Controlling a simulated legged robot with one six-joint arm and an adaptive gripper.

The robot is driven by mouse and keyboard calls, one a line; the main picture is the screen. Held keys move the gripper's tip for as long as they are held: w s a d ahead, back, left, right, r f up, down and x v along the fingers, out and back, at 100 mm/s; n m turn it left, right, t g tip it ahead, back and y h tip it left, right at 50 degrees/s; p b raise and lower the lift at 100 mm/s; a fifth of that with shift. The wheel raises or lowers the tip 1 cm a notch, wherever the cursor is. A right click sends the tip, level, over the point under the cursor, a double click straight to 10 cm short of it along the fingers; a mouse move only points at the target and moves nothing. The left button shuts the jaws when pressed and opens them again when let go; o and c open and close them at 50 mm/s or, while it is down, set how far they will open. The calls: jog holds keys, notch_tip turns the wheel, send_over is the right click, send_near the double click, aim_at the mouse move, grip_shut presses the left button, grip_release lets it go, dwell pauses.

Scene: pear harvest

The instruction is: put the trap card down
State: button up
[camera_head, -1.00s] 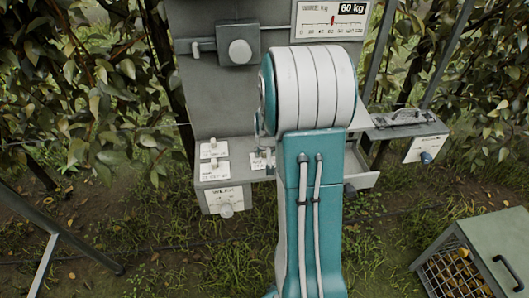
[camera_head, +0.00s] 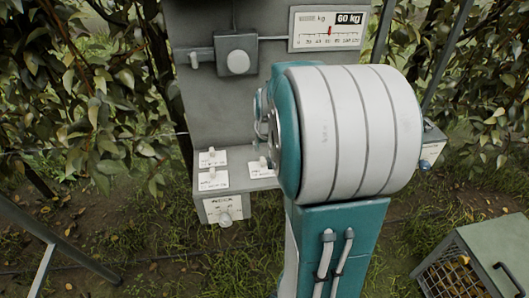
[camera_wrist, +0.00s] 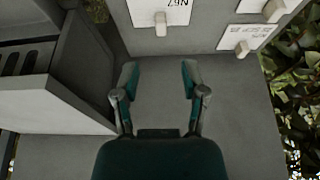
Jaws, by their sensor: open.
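In the head view my arm hides most of the gripper.
A grey open box or drawer with dark slots (camera_wrist: 28,62) stands left of the gripper in the wrist view. A panel with a kg scale (camera_head: 329,30) rises behind the shelf. A wire-sided crate (camera_head: 490,250) stands at lower right. Foliage flanks both sides.

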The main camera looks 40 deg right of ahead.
jog(key=s+a+r+n, duration=0.2)
jog(key=s+a, duration=0.3)
jog(key=a, duration=0.3)
jog(key=s+a+r+n+t+y, duration=0.1)
jog(key=s+a+r, duration=0.3)
jog(key=a, duration=0.5)
jog(key=s+a+r+n+y, duration=0.1)
jog(key=s+a+r+n, duration=0.2)
jog(key=s+a, duration=0.3)
jog(key=shift+s+a+r+t, duration=0.2)
jog(key=shift+s+a+t, duration=0.15)
jog(key=shift+a, duration=0.9)
